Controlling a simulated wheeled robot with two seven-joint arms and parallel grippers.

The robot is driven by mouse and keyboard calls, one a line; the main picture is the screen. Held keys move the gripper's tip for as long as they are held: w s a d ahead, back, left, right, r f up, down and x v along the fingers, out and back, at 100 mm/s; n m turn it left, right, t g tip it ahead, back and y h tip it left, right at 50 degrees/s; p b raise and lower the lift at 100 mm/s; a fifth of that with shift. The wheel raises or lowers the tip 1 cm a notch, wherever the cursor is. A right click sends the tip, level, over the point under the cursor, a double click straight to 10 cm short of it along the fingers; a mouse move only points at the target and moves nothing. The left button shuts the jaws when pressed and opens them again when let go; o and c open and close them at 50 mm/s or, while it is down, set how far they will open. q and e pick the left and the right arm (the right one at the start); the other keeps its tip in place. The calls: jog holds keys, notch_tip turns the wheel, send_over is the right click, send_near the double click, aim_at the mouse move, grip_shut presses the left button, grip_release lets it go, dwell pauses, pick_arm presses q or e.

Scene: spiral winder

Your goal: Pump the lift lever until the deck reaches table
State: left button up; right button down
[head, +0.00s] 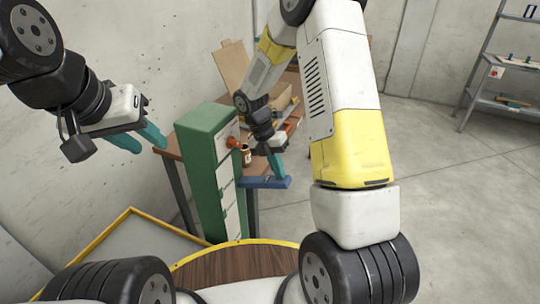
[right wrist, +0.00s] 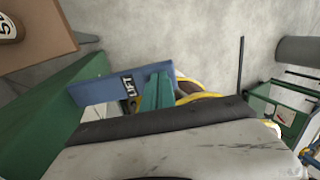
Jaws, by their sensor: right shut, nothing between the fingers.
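The blue lift lever (head: 264,182) sticks out to the right from the front of a green cabinet (head: 205,150). In the right wrist view the lever (right wrist: 95,92) reads "LIFT". My right gripper (head: 276,172) is shut and empty, pointing down at the lever. Its teal fingers also show over the lever in the right wrist view (right wrist: 157,92); I cannot tell whether they touch it. A round wooden deck (head: 235,265) with a yellow rim lies low in front, below the brown table top (head: 171,150). My left gripper (head: 138,140) is open and empty at the upper left, away from the lever.
A yellow-edged grey platform (head: 150,238) lies low at the left, beside the wall. An orange knob (head: 232,143) juts from the cabinet near a small jar (head: 246,155). An open cardboard box (head: 232,66) stands behind. A metal shelf (head: 505,100) is far right; the right floor is clear.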

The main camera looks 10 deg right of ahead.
notch_tip(320, 180, down, 11)
jog(key=s+d+t+y, duration=0.2)
jog(key=t+y, duration=0.1)
jog(key=y, duration=0.1)
jog(key=shift+d+y, duration=0.35)
jog(key=shift+y, duration=0.05)
jog(key=shift+s+r, duration=0.1)
jog(key=shift+s, duration=0.05)
jog(key=shift+r, duration=0.1)
